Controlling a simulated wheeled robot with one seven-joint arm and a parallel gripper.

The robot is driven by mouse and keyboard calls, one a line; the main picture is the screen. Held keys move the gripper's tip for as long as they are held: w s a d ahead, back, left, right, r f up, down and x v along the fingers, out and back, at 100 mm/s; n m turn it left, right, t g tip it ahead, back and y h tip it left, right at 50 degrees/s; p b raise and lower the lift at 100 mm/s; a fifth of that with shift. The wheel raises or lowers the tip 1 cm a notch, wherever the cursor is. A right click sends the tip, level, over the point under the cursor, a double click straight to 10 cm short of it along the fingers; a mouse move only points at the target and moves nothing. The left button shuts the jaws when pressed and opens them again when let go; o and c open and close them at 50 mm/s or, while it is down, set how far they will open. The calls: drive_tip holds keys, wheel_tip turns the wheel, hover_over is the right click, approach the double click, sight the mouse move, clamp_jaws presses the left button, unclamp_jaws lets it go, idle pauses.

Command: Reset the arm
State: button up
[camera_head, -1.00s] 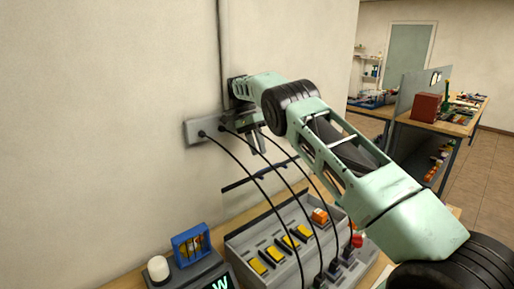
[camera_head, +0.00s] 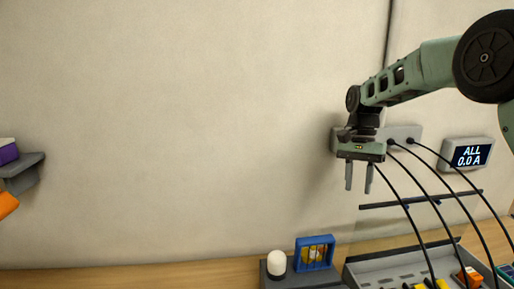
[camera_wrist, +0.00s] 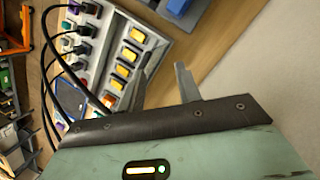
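My gripper (camera_head: 359,178) hangs from my pale green arm in front of the wall, at the right of the head view. Its two fingers point down and stand apart, with nothing between them. In the wrist view my gripper (camera_wrist: 162,82) also shows two spread, empty fingers, above the bench. Behind it in the head view is a grey wall socket strip (camera_head: 402,132) with black cables plugged in. The cables run down to the right, and my gripper covers part of the strip's left end.
A grey panel with yellow switches (camera_wrist: 124,70) sits on the wooden bench (camera_head: 140,279). A blue-framed box (camera_head: 314,253) and a white dome (camera_head: 276,263) stand left of it. A display (camera_head: 467,154) reads "ALL 0.0 A". A grey shelf (camera_head: 22,170) is at far left. The wall between is bare.

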drive_tip(key=s+a+f+n+t+b, duration=0.15)
drive_tip(key=s+a+n, duration=0.35)
drive_tip(key=s+a, duration=0.55)
drive_tip(key=s+f+n+t+b, duration=0.1)
drive_tip(key=s+f+n, duration=0.3)
drive_tip(key=s, duration=0.9)
drive_tip(key=s+a+f+n+b, duration=0.1)
drive_tip(key=s+f+n+b, duration=0.2)
drive_tip(key=s, duration=1)
drive_tip(key=f+n, duration=0.1)
drive_tip(key=n, duration=0.2)
drive_tip(key=shift+s+a+f+n+t+b, duration=0.2)
drive_tip(key=shift+n+t+b, duration=0.1)
drive_tip(key=shift+n+t, duration=0.1)
